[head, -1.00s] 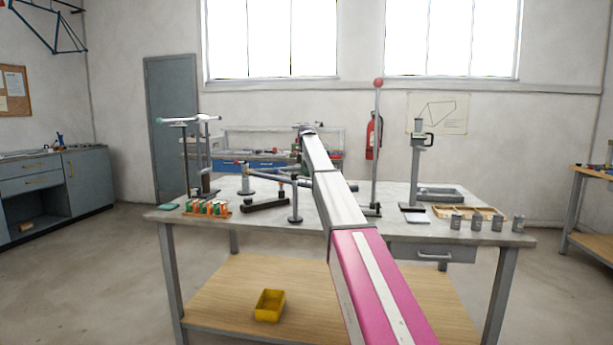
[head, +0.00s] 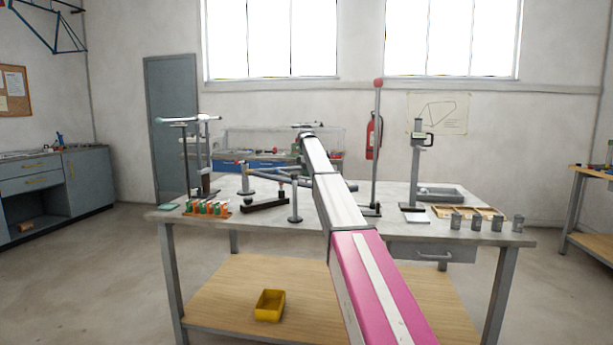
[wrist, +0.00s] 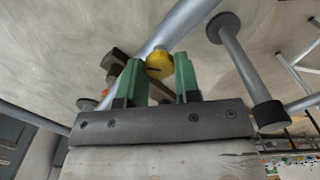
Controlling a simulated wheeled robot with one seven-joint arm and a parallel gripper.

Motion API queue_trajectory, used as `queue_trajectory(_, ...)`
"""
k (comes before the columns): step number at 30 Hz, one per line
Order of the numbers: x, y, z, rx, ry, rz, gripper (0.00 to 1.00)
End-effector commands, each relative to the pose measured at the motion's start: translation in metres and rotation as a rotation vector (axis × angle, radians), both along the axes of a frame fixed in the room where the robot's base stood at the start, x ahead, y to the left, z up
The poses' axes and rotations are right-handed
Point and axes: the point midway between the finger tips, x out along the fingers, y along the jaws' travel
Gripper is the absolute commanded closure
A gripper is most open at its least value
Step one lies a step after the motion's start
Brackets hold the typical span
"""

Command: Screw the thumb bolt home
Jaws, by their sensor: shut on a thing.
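The thumb bolt, a yellow round head with a dark mark (wrist: 159,66), shows in the wrist view between the green fingers of my gripper (wrist: 161,73). My gripper is shut on it. The bolt's shank is hidden, so its depth cannot be told. The head lies in front of a blue-grey frame tube (wrist: 185,24). In the head view the jig with its tubes (head: 266,173) stands on the bench, left of my arm. My gripper and the bolt cannot be made out there.
A jig post (wrist: 238,65) stands close right of my gripper in the wrist view. On the bench (head: 335,226) are a dark bar (head: 264,204), a tall red-tipped lever (head: 377,130), a height gauge (head: 417,170) and several grey cups. A yellow bin (head: 269,305) sits on the lower shelf.

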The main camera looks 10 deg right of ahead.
Motion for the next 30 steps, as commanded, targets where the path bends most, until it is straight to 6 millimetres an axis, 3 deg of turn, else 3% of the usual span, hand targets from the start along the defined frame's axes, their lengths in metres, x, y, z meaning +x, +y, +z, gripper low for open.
queue_trajectory(30, 0.0001, -0.0001, 0.0006, 0.001, 0.000, -0.898, 0.93)
